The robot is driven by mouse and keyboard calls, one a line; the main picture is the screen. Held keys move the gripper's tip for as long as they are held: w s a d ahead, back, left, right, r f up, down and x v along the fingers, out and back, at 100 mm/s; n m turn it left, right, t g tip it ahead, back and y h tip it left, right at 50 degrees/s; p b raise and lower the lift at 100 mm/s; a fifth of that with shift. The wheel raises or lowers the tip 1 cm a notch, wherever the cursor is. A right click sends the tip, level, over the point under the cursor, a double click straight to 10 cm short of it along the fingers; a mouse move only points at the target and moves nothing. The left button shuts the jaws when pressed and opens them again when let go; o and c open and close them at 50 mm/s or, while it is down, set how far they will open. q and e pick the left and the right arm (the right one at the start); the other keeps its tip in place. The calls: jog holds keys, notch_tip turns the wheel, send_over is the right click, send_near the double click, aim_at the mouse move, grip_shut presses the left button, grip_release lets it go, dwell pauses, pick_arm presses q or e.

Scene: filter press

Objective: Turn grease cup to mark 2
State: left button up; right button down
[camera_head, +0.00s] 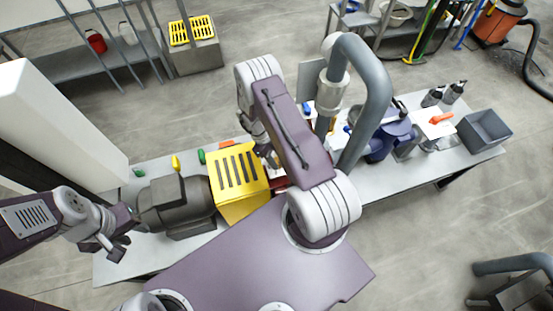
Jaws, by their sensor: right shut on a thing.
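My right gripper (266,148) reaches down over the table just behind the yellow slotted guard (238,172). It is mostly covered by my own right arm. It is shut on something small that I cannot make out. No grease cup and no mark 2 can be made out in this view; the area at the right fingertips is hidden by my arm. My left gripper (118,246) hangs at the left end of the table, in front of a dark motor (176,203), apart from it. Its fingers are too small to tell open from shut.
A thick grey pipe (376,85) arches up right of my arm. Blue pump-like equipment (388,138) stands beyond it. A grey bin (484,130), bottles (453,92) and an orange tool (441,118) are at the table's right end. A white column (55,120) stands at left.

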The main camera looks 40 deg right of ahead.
dwell(0.3)
jog(key=c, duration=0.9)
grip_release()
jog(key=b+v, duration=0.2)
jog(key=v, duration=0.7)
jog(key=shift+b, duration=0.4)
jog(key=shift+r, duration=0.1)
